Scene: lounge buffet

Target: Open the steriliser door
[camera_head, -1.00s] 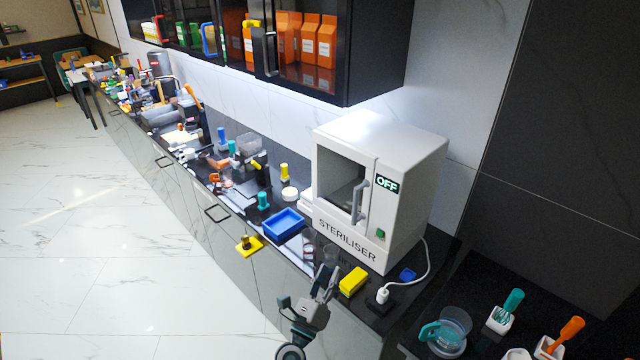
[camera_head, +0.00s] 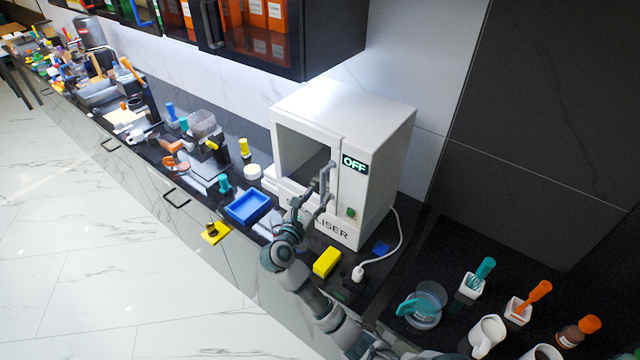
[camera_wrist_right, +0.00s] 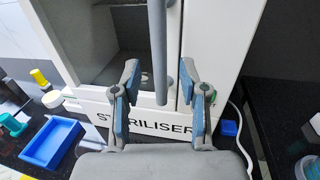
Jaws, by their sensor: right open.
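The white steriliser (camera_head: 378,150) stands on the dark counter with its windowed door (camera_head: 300,150) shut and an OFF display on the front right. The door's grey vertical handle (camera_head: 325,178) is partly hidden by my right gripper (camera_head: 318,203) in the head view. In the right wrist view, the handle (camera_wrist_right: 158,50) hangs between the two spread fingers of my right gripper (camera_wrist_right: 160,88), with a gap on both sides. My right gripper is open and holds nothing. My left gripper is not in view.
A blue tray (camera_head: 248,207) and a yellow block (camera_head: 327,262) lie near the steriliser's base. A white cable and plug (camera_head: 358,273) run on its right. Mugs and a glass jug (camera_head: 427,303) stand at lower right. A dark cabinet (camera_head: 330,45) hangs above.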

